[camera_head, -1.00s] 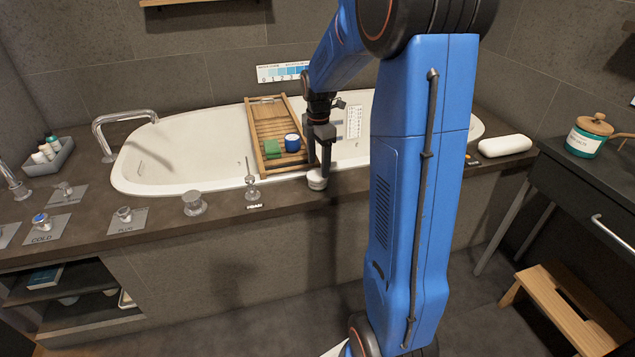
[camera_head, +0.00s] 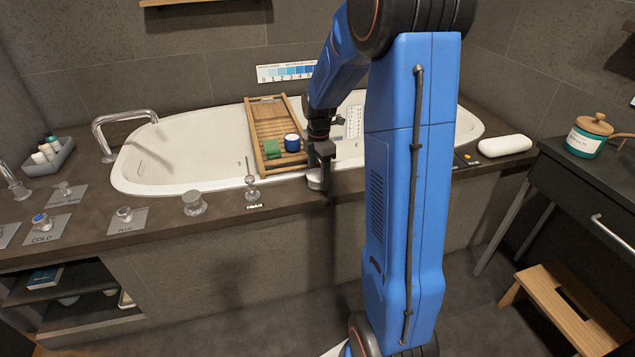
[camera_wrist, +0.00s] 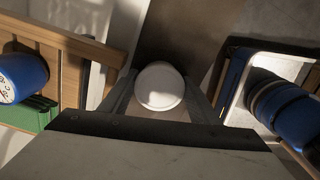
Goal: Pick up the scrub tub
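The tub that I take to be the scrub tub (camera_wrist: 160,86) has a round white lid and sits in the middle of the wrist view, between my fingers. In the head view it (camera_head: 316,182) stands on the front rim of the bath, mostly hidden behind my gripper (camera_head: 326,172). In the wrist view my gripper (camera_wrist: 160,92) is pointing down with one finger on each side of the tub. The fingers are spread, with narrow gaps seeming to show beside the lid. No label is readable on the tub.
A wooden bath caddy (camera_head: 266,122) lies across the bath to the left, holding a blue jar (camera_head: 292,142) and a green block (camera_head: 273,149). The drain lever (camera_head: 251,184) stands left of my gripper. A white pillow (camera_head: 504,146) lies right on the ledge.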

